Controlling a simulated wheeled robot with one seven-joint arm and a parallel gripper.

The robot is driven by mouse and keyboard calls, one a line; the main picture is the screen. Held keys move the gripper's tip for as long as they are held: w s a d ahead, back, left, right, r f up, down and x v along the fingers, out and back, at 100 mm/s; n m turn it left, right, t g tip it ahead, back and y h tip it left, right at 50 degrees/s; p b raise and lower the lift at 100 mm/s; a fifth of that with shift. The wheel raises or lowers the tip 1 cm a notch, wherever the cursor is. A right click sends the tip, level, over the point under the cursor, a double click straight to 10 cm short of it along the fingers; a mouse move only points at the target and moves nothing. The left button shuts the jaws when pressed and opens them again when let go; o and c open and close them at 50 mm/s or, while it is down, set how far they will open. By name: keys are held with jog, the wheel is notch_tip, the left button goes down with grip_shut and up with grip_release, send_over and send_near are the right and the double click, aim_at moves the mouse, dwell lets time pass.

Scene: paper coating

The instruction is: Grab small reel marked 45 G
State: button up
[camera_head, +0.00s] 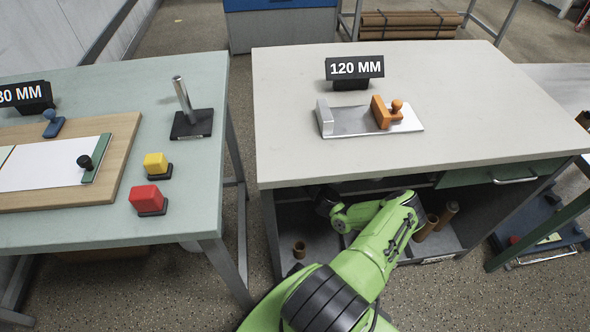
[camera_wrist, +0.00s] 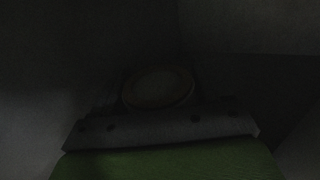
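My gripper (camera_head: 326,199) reaches under the right table's top, above the lower shelf. Its fingertips are hidden there, and I cannot see whether it is open or shut. The wrist view is very dark; a dim round end (camera_wrist: 158,87) shows just beyond a grey edge and a green part. I cannot tell whether it is a reel or whether it is held. A short brown reel (camera_head: 299,249) stands on the shelf left of my arm. Two taller brown rolls (camera_head: 427,227) stand to its right. No 45 G marking is readable.
The right table (camera_head: 450,140) overhangs the shelf and carries a 120 MM sign (camera_head: 354,68) and a metal plate with an orange-handled block. A drawer (camera_head: 500,173) sits at its right front. The left table (camera_head: 100,233) stands close by, with a narrow gap between.

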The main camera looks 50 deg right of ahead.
jog(key=c, duration=1)
